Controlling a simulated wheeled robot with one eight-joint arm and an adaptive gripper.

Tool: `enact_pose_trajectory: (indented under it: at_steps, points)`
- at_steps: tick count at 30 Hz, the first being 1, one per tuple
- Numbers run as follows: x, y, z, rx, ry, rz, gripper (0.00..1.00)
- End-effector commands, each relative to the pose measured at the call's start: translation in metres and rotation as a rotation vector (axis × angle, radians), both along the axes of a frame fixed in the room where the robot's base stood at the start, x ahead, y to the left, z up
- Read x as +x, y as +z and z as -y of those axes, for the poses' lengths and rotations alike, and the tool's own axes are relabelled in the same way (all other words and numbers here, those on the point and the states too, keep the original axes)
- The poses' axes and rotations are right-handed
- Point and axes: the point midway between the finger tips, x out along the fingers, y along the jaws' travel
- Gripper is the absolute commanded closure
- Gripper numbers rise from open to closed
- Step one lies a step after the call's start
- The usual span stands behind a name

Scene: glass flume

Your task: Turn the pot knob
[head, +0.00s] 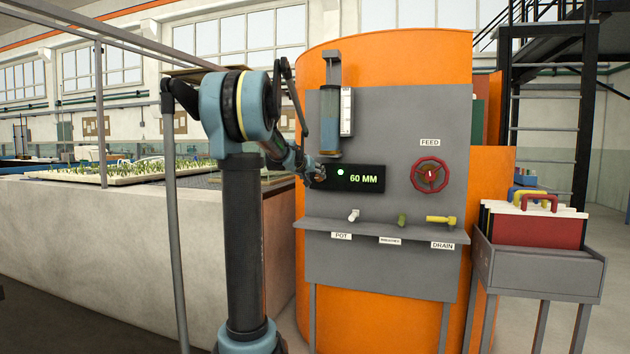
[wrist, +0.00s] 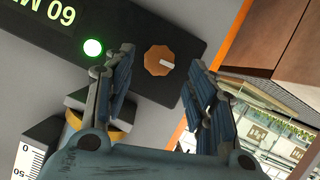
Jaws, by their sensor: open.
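A brown, many-sided knob (wrist: 159,61) with a pale pointer sits on the black display box, showing between and just beyond my fingertips in the wrist view. My gripper (wrist: 163,75) is open and empty, one finger to each side of this knob in the picture; I see no contact. In the head view my gripper (head: 316,176) is at the left end of the display box and hides the knob. The label POT (head: 341,236) is on the shelf edge below, under a white lever-like handle (head: 353,215).
The display box (head: 368,179) reads 60 MM beside a lit green lamp (head: 340,172). A gauge cylinder (head: 331,110) is above it. A red FEED wheel (head: 430,175), a green handle (head: 401,220) and a yellow DRAIN handle (head: 441,220) are to the right.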

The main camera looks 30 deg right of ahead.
Motion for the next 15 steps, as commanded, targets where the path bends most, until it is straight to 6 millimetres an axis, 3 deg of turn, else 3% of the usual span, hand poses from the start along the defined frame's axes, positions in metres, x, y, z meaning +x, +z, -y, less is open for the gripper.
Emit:
enact_pose_trajectory:
  at_steps: [6,15]
  points:
    - [-0.018,0.013,-0.027,0.0,0.002,0.0,0.49]
    - [-0.035,0.025,-0.054,-0.001,0.003,-0.001,0.49]
